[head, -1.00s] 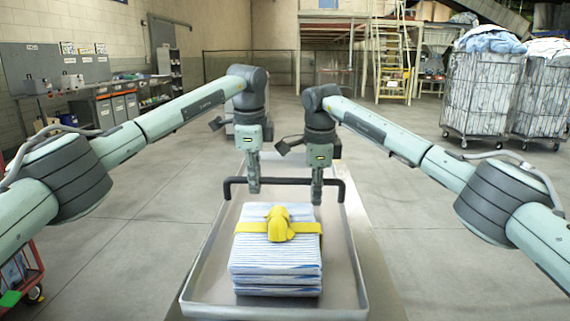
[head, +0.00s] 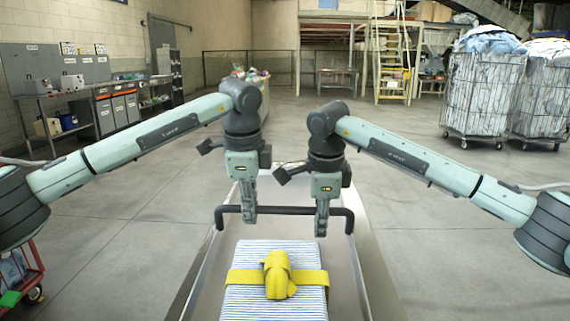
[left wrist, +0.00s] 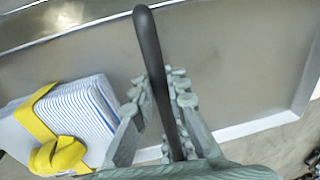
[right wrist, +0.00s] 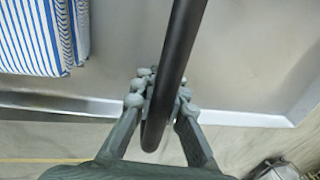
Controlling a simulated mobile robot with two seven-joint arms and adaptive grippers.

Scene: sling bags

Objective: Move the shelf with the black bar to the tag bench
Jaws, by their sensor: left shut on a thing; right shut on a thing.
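The shelf (head: 348,285) is a long shallow metal tray in front of me in the head view, its near end out of frame. Its black bar (head: 285,209) runs crosswise above the tray. My left gripper (head: 249,214) is shut on the bar's left part, and my right gripper (head: 321,228) is shut on its right part. The wrist views show the bar between the fingers of the left gripper (left wrist: 168,95) and right gripper (right wrist: 157,90). A blue-and-white striped stack (head: 245,295) with a knotted yellow band (head: 278,275) lies on the shelf. I cannot tell which bench is the tag bench.
A grey workbench (head: 78,94) with labelled boards stands along the left wall. A red cart (head: 35,270) is at the lower left. Wheeled cage carts (head: 480,95) of linen stand at the right, with yellow stairs (head: 392,60) behind. Open concrete floor lies between.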

